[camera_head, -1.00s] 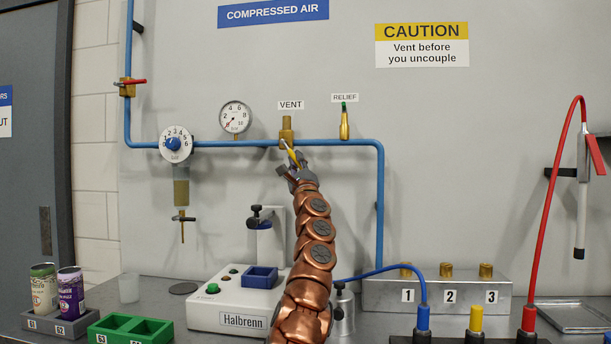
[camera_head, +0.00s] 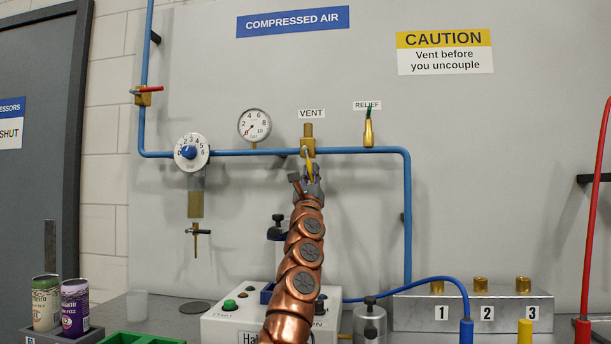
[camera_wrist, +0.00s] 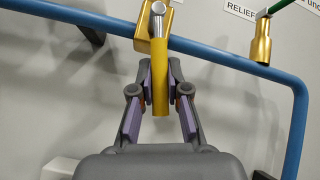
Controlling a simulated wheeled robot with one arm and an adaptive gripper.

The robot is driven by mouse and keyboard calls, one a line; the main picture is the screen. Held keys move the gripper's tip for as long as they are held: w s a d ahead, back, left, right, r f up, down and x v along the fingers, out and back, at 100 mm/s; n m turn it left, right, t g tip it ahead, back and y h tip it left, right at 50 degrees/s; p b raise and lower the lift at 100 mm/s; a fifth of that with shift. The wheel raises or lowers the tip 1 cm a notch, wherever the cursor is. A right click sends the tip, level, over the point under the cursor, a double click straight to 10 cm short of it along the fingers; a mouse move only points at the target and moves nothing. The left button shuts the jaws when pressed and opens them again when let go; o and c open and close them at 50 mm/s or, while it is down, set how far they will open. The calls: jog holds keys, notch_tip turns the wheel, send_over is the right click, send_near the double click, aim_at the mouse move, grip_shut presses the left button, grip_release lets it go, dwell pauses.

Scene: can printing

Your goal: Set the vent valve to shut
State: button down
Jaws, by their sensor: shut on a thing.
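The vent valve (camera_head: 307,142) is a brass body on the blue pipe, under the VENT label. Its yellow lever (camera_head: 309,168) hangs almost straight down, across the level pipe. My gripper (camera_head: 311,182) reaches up to it from below and is shut on the lever. In the wrist view the yellow lever (camera_wrist: 160,85) stands between the two fingers of my gripper (camera_wrist: 160,72), and the brass valve body (camera_wrist: 152,30) shows just beyond. My copper arm hides part of the bench unit below.
The blue pipe (camera_head: 350,150) runs behind the lever and bends down at right. The relief valve (camera_head: 368,130) is to the right. The gauge (camera_head: 254,125) and regulator (camera_head: 191,152) are to the left. Cans (camera_head: 75,306) and a numbered block (camera_head: 470,306) stand on the bench.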

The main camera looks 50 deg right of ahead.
jog(key=c, duration=1.1)
grip_release()
jog(key=shift+c, duration=0.2)
